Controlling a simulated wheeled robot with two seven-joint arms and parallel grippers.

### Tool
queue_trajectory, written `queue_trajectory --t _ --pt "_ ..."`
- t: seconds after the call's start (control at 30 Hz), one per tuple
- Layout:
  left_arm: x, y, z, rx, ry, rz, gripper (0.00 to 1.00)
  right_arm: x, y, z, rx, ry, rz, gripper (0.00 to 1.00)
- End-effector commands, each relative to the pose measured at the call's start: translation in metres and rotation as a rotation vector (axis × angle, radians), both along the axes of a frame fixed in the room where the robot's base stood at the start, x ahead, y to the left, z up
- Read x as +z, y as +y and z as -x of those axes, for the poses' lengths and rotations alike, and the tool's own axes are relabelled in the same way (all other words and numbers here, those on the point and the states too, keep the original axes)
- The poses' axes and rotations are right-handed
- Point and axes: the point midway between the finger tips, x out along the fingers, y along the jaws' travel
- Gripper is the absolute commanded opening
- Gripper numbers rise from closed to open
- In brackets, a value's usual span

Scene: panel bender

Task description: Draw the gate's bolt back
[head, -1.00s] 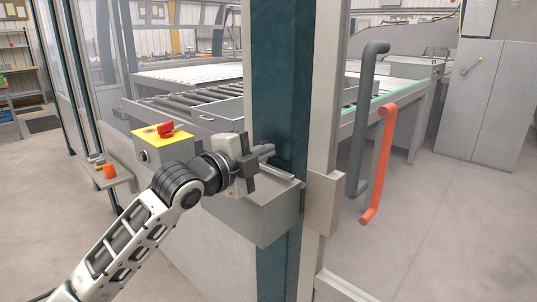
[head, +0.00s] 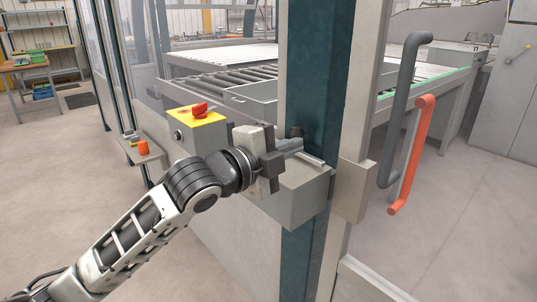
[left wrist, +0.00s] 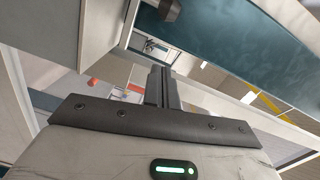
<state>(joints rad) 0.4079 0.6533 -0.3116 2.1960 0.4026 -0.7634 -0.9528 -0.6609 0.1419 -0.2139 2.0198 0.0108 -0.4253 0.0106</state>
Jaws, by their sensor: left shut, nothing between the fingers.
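A grey bolt housing (head: 300,200) is fixed on the dark teal post (head: 308,100). A thin pale bar (head: 311,159), perhaps part of the bolt, shows along its top. A dark knob (head: 297,131) shows just behind my left gripper (head: 296,147); it seems to show in the left wrist view (left wrist: 165,10) too. A grey block (head: 352,190) sits on the gate's frame beside the housing. My left gripper is shut and empty, its fingers just above the housing and close to the knob; contact cannot be told. Its fingers also show in the left wrist view (left wrist: 162,88). My right gripper is not in view.
A grey handle (head: 400,110) and an orange handle (head: 409,155) stand out at the right. A box with a yellow plate and red switch (head: 199,110) is left of the post. A small shelf (head: 143,153) holds an orange item. Roller conveyors lie behind.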

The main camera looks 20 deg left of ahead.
Motion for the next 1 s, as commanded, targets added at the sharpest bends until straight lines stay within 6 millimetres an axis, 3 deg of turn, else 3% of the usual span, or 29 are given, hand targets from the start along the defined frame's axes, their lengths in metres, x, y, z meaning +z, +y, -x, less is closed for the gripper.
queue_trajectory --t 0.13,0.33,0.87,1.0 --pt "-0.001 0.01 0.027 -0.001 -0.001 -0.005 0.0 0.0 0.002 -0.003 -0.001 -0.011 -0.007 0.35" --pt "0.001 0.019 0.046 -0.001 0.0 -0.002 0.0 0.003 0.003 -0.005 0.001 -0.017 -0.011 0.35" --pt "0.003 0.02 0.049 -0.002 -0.001 0.001 0.0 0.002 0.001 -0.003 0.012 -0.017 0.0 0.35" --pt "-0.013 0.019 0.048 0.003 0.039 0.048 0.0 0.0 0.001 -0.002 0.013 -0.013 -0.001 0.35"
